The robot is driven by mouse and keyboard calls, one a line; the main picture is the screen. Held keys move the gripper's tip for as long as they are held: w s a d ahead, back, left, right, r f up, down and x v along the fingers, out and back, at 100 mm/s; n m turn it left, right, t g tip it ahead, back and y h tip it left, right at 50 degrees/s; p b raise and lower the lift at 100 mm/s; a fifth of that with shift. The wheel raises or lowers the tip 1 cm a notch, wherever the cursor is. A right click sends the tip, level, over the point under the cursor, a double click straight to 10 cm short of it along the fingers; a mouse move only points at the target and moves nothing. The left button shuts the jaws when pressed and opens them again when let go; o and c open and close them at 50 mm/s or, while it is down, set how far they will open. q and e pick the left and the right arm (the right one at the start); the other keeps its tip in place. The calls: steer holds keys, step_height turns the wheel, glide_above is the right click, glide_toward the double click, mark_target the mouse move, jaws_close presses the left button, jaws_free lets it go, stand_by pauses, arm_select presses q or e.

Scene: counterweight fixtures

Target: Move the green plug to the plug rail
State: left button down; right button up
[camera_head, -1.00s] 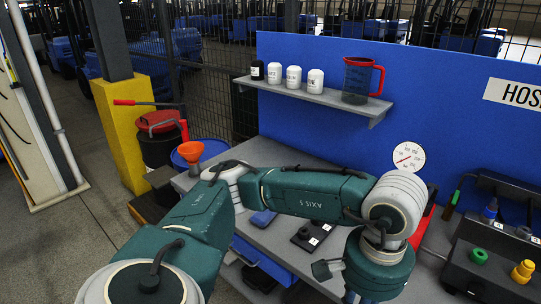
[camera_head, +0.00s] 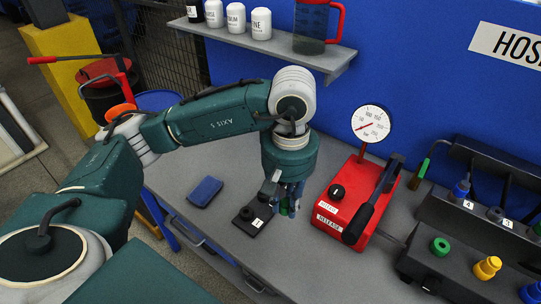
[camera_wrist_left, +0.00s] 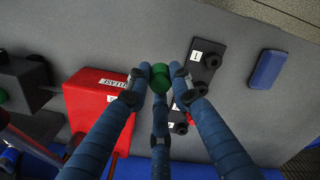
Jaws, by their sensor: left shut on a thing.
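My left gripper (camera_head: 287,203) points down over the workbench, just right of a small black rail (camera_head: 250,226). In the left wrist view, its blue fingers (camera_wrist_left: 160,84) are closed around a round green plug (camera_wrist_left: 160,75). In the head view only a bit of green shows between the fingers. The small black rail, with white labels and round sockets, also shows in the left wrist view (camera_wrist_left: 210,62). The plug appears apart from the rail; its height above the bench cannot be told. My right gripper is not in view.
A red pump box (camera_head: 335,218) with a gauge (camera_head: 371,123) and black lever stands right of the gripper. Farther right, a dark block (camera_head: 450,265) carries a green ring (camera_head: 440,246) and a yellow plug (camera_head: 487,267). A blue pad (camera_head: 205,191) lies left of the rail.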

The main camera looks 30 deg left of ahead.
arm_select(q)
steer(key=w+a+f+n+p, duration=0.1)
steer(key=w+a+f+n, duration=0.2)
steer(key=n, duration=1)
steer(key=w+a+f+n+p, duration=0.1)
steer(key=w+a+f+n, duration=0.2)
steer(key=n, duration=1.1)
steer(key=w+a, duration=0.3)
steer(key=a, duration=0.3)
steer(key=shift+a, duration=0.15)
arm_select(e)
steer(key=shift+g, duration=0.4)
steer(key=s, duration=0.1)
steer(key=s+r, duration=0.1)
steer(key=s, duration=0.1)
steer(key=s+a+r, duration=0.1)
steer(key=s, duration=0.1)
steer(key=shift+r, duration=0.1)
arm_select(q)
steer(key=shift+f, duration=0.1)
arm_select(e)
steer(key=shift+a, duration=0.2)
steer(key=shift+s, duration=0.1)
